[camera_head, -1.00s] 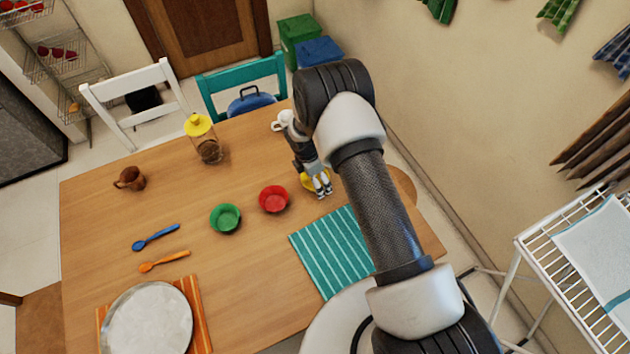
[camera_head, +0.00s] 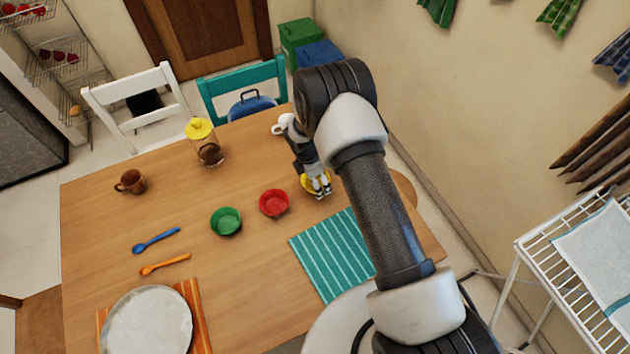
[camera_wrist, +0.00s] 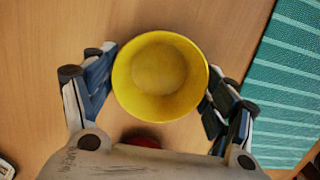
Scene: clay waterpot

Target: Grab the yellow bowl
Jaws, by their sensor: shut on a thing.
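The yellow bowl (camera_wrist: 160,78) is upright and fills the middle of the wrist view, with its empty inside showing. My gripper (camera_wrist: 160,92) has one finger on each side of it, shut on its outer wall. In the head view the yellow bowl (camera_head: 307,186) is partly hidden by my gripper (camera_head: 319,187), on the table to the right of the red bowl. Whether the bowl touches the table or is slightly raised, I cannot tell.
The red bowl (camera_head: 274,203) and green bowl (camera_head: 226,221) stand to the left. A teal striped mat (camera_head: 335,262) lies close by in front. A glass jar with a yellow lid (camera_head: 201,130), a brown mug (camera_head: 131,181) and two spoons are farther left on the wooden table.

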